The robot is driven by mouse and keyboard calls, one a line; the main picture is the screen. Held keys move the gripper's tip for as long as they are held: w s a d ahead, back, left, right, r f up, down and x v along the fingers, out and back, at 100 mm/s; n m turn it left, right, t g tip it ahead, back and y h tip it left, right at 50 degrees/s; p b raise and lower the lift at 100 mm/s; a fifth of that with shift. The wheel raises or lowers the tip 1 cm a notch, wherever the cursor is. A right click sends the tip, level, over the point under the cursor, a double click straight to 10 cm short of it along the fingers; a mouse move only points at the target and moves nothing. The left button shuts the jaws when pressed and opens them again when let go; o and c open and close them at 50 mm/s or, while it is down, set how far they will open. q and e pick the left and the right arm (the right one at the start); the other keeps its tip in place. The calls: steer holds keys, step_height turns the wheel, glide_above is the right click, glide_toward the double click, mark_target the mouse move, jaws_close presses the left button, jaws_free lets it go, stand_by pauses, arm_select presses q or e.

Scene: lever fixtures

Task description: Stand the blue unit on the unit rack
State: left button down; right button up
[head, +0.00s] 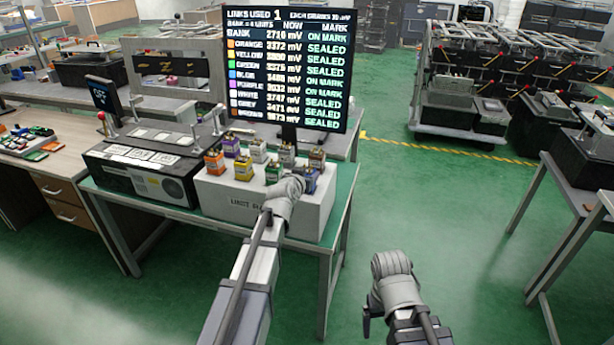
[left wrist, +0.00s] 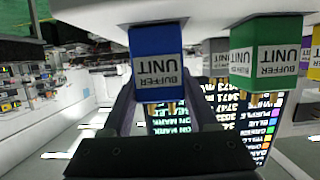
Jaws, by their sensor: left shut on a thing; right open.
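The blue unit (left wrist: 155,70) is between the fingers of my left gripper (left wrist: 160,100), which is shut on it. Its label reads upside down in the left wrist view, as does the whole scene there. In the head view the blue unit (head: 311,180) shows at the right end of the unit rack (head: 240,208), a white block labelled on its front. The unit looks upright, at or just above the rack top; I cannot tell if it touches. My left gripper (head: 298,184) partly covers that end. My right gripper (head: 373,312) is open and empty, away from the table.
A green unit (left wrist: 264,50) is beside the blue one; other coloured units, such as the orange one (head: 214,162), stand on the rack. A black bank box (head: 140,180) is left of the rack. A screen (head: 285,65) behind lists blue as on mark.

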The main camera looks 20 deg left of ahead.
arm_select(q)
steer(key=shift+c, duration=0.8)
jaws_free()
steer(key=shift+f, duration=0.1)
steer(key=shift+s+r+p, duration=0.15)
steer(key=shift+r+p, duration=0.1)
steer(key=shift+p, duration=0.05)
steer(key=p+v, duration=0.3)
steer(key=v, duration=0.8)
steer(key=shift+s+p, duration=0.35)
steer(key=shift+p, duration=0.05)
steer(key=shift+w, duration=0.1)
